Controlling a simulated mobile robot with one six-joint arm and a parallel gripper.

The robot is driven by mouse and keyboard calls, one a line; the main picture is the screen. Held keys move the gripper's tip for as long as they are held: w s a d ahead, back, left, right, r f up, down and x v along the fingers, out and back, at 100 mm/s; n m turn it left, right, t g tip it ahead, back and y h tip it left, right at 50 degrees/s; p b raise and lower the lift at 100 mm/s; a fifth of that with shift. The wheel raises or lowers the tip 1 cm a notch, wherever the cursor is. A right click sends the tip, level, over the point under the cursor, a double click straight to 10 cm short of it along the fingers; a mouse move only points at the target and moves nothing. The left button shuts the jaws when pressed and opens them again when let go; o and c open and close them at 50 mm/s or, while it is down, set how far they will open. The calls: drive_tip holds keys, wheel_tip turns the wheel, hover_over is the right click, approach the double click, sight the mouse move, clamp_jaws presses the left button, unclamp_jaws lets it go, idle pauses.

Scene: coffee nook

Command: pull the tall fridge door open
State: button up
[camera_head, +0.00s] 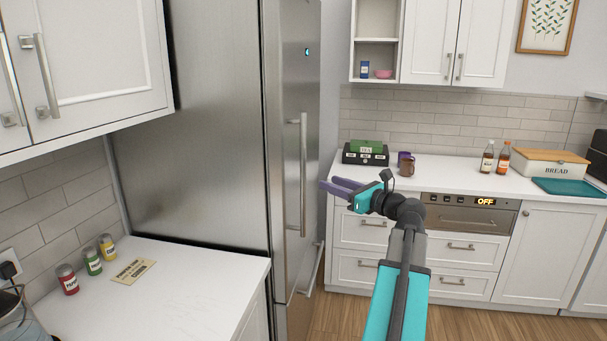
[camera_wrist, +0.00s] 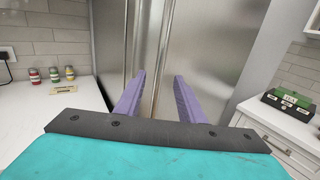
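The tall fridge (camera_head: 220,110) is brushed steel and stands left of centre in the head view. Its narrow-looking front door (camera_head: 287,100) appears closed and carries a long vertical bar handle (camera_head: 303,175). A second handle (camera_head: 315,272) sits on the lower door. My gripper (camera_head: 328,185) has purple fingers and appears to the right of the tall handle, apart from it in the picture. In the wrist view the fingers (camera_wrist: 159,76) are spread with nothing visibly held. The steel fridge front (camera_wrist: 205,50) and a vertical bar or edge show beyond them; I cannot tell which.
A white counter (camera_head: 190,290) with several spice jars (camera_head: 93,262) and a card (camera_head: 133,271) lies at left. The back counter (camera_head: 450,180) holds a dark box (camera_head: 365,155), mugs, bottles and a bread box (camera_head: 550,165). Wood floor (camera_head: 345,315) shows before the fridge.

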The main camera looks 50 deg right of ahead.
sight(304, 174)
drive_tip(key=w+p, duration=0.3)
drive_tip(key=w, duration=1)
drive_tip(key=shift+w+d, duration=0.2)
drive_tip(key=shift+d, duration=0.05)
clamp_jaws()
drive_tip(key=shift+a, duration=0.35)
drive_tip(key=shift+d, duration=0.25)
drive_tip(key=shift+s+d, duration=0.1)
